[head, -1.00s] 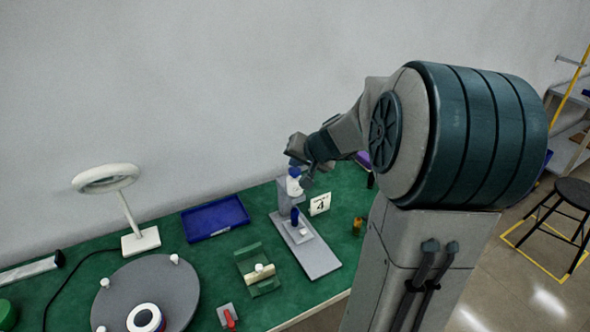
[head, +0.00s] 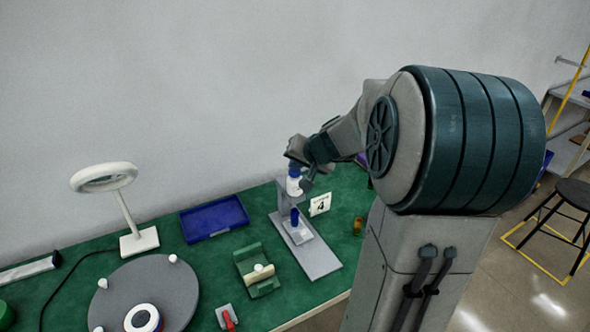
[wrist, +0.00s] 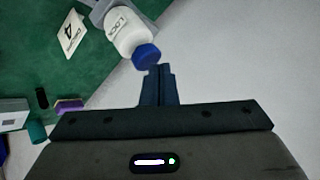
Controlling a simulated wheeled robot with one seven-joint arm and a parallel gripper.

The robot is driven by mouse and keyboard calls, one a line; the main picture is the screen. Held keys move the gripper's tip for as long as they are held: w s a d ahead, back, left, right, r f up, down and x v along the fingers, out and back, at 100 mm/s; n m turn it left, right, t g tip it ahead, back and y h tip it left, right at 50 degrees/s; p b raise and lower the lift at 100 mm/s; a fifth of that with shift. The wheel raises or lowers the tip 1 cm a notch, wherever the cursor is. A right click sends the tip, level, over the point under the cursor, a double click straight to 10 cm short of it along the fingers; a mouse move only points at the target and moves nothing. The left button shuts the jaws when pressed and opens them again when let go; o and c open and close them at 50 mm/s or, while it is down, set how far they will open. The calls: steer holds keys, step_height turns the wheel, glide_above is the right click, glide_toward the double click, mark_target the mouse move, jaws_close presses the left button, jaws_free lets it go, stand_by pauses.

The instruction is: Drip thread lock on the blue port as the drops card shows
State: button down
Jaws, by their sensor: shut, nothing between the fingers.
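A white bottle with a blue cap (head: 294,184) is held in a grey stand (head: 302,246); in the wrist view the bottle (wrist: 126,32) shows part of a label reading "LOC". A blue port (head: 294,216) stands on the stand's base below the bottle. The drops card (head: 320,204) beside the stand shows a 4; it also shows in the wrist view (wrist: 71,33). My gripper (head: 301,168) is at the bottle's cap end. In the wrist view its fingers (wrist: 157,72) are together and empty, close by the blue cap; whether they touch it is unclear.
A blue tray (head: 215,219), a green fixture (head: 258,268), a grey round plate (head: 148,290) and a white ring lamp (head: 139,242) stand left of the stand. A small red-handled item (head: 229,318) lies near the front edge. A brass-coloured part (head: 358,225) stands to the right.

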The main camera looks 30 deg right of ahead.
mark_target(297, 172)
steer(key=shift+f, duration=0.25)
steer(key=shift+r, duration=0.1)
stand_by(0.3)
steer(key=shift+r+p, duration=0.45)
steer(key=shift+r, duration=0.55)
steer(key=shift+r+p, duration=1.65)
steer(key=shift+r, duration=0.9)
steer(key=shift+f, duration=0.1)
